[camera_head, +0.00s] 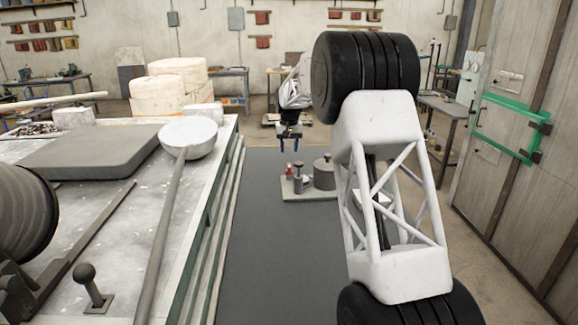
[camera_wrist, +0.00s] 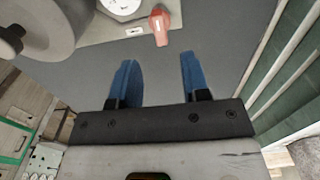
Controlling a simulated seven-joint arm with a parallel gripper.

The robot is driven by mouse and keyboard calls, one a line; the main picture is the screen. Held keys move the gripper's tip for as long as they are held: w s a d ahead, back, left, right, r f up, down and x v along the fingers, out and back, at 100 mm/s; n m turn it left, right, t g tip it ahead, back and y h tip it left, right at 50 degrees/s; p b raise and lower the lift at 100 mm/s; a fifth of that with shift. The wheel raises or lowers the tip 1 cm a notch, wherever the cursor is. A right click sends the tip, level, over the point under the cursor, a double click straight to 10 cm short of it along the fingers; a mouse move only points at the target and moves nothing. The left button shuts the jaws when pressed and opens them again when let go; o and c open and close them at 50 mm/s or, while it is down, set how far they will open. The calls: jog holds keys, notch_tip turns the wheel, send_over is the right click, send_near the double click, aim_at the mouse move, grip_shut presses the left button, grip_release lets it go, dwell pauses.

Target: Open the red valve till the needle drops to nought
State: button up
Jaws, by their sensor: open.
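The red valve handle (camera_wrist: 159,26) stands on a pale base plate (camera_wrist: 180,14) at the top of the wrist view. In the head view the red valve (camera_head: 289,169) is small, at the left of the plate (camera_head: 309,195). A white round dial (camera_wrist: 122,5) is partly cut off by the top edge of the wrist view; I cannot read its needle. My gripper (camera_wrist: 158,60) is open and empty, its two blue fingers pointing toward the valve but apart from it. In the head view my gripper (camera_head: 289,131) is above the valve.
A grey cylinder (camera_head: 324,175) stands on the plate right of the valve and shows large in the wrist view (camera_wrist: 45,28). A workbench (camera_head: 205,205) with a long-handled ladle (camera_head: 188,138) stands at left. Dark floor matting (camera_head: 270,260) lies clear between.

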aim_at(289, 165)
jog(key=shift+f, duration=3.85)
jog(key=shift+c, duration=0.4)
grip_shut()
